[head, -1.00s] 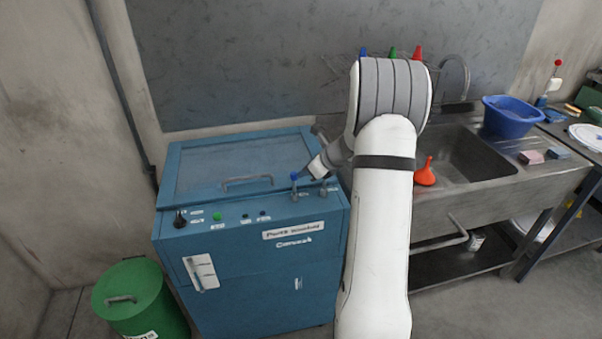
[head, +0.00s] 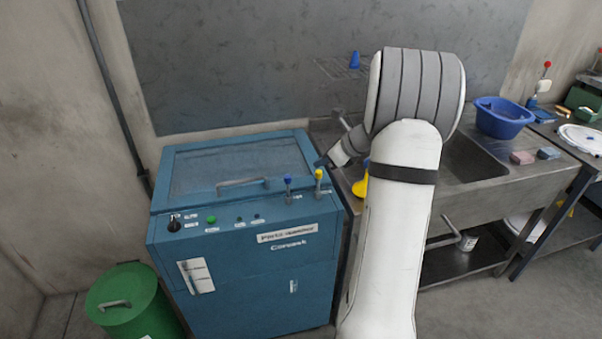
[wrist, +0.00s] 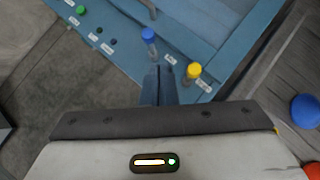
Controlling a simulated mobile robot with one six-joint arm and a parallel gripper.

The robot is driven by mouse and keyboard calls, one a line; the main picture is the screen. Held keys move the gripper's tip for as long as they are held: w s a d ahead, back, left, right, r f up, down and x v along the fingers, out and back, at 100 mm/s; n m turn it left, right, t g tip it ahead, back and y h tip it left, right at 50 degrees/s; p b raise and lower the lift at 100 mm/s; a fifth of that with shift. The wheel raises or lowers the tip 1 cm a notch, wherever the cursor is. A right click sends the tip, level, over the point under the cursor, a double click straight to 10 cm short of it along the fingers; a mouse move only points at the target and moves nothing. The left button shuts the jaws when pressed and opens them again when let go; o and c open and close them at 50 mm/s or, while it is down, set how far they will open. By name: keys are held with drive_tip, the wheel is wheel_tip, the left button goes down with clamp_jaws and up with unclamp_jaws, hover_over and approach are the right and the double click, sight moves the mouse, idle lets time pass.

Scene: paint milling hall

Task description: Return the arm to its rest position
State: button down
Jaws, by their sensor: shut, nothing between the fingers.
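My arm stretches up the middle of the head view and bends down to the left. The blue-topped handle (head: 288,182) and the yellow-topped handle (head: 319,176) stand upright on the washer's right front. In the wrist view the blue knob (wrist: 149,34) is just beyond the fingertips and the yellow knob (wrist: 194,70) is to the right.
The washer's lid (head: 235,165) is down. A blue funnel (head: 354,60) sits on a wire rack. A green bin (head: 130,300) is at lower left.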

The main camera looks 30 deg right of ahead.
drive_tip(key=shift+w+r+v, duration=0.15)
drive_tip(key=shift+v, duration=0.7)
drive_tip(key=shift+w+r+v, duration=0.15)
drive_tip(key=shift+v, duration=0.75)
drive_tip(key=s+a+r+n+g+h+b, duration=0.1)
drive_tip(key=s+a+r+n+g, duration=0.1)
drive_tip(key=s+a+n, duration=0.5)
drive_tip(key=s+a+r+n+g, duration=0.1)
drive_tip(key=s+a+n, duration=0.3)
drive_tip(key=a, duration=0.5)
drive_tip(key=s+a+n+h, duration=0.2)
drive_tip(key=s+a+n, duration=0.1)
drive_tip(key=s+n, duration=0.5)
drive_tip(key=s+a+f+n+g+h+b, duration=0.1)
drive_tip(key=s+a+n, duration=0.3)
drive_tip(key=s+n, duration=0.3)
drive_tip(key=n, duration=0.2)
drive_tip(key=shift+s+a+n+h, duration=0.3)
drive_tip(key=shift+s+h, duration=0.05)
drive_tip(key=shift+h, duration=0.05)
drive_tip(key=shift+f, duration=0.15)
